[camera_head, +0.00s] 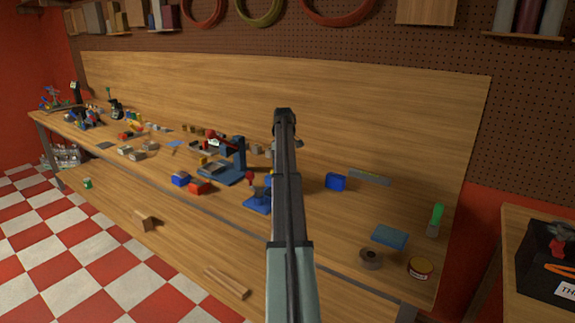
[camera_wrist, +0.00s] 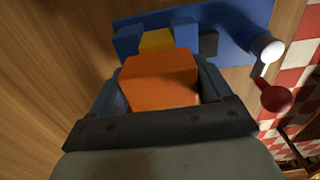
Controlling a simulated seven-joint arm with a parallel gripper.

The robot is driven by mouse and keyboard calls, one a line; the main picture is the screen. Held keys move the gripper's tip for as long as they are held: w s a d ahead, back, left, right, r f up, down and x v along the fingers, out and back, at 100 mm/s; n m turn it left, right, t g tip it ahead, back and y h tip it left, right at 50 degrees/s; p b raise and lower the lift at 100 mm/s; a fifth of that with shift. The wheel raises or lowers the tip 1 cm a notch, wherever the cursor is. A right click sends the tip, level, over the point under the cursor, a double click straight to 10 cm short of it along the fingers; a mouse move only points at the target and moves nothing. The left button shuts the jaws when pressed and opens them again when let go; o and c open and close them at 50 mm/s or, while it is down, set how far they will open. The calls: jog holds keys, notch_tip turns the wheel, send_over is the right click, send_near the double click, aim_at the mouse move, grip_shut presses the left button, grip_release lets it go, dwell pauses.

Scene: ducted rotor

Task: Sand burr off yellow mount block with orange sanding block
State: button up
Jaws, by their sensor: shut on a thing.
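The orange sanding block (camera_wrist: 160,78) sits between the fingers of my gripper (camera_wrist: 158,92) in the wrist view, and the gripper is shut on it. Just beyond it, the yellow mount block (camera_wrist: 156,40) is between blue blocks of a blue vise-like fixture (camera_wrist: 228,14). In the picture the orange block's top edge lies close below the yellow block. I cannot tell whether they touch. No burr can be made out. In the head view the blue fixture (camera_head: 257,204) stands just left of my arm, which hides my gripper and both blocks.
A lever with a red knob (camera_wrist: 277,97) and a white ball (camera_wrist: 266,47) stick out at the fixture's right in the wrist view. In the head view, a larger blue device (camera_head: 225,165) and red block (camera_head: 200,187) stand to the left. Bare wooden bench (camera_head: 320,215) lies right of my arm.

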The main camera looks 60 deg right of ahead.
jog(key=w, duration=0.4)
jog(key=s, duration=0.2)
jog(key=s+r, duration=0.1)
jog(key=s, duration=0.1)
jog(key=s+r, duration=0.1)
jog(key=s, duration=0.1)
jog(key=shift+s+r, duration=0.25)
notch_tip(320, 180, up, 6)
jog(key=shift+f, duration=0.15)
dwell(0.6)
dwell(0.4)
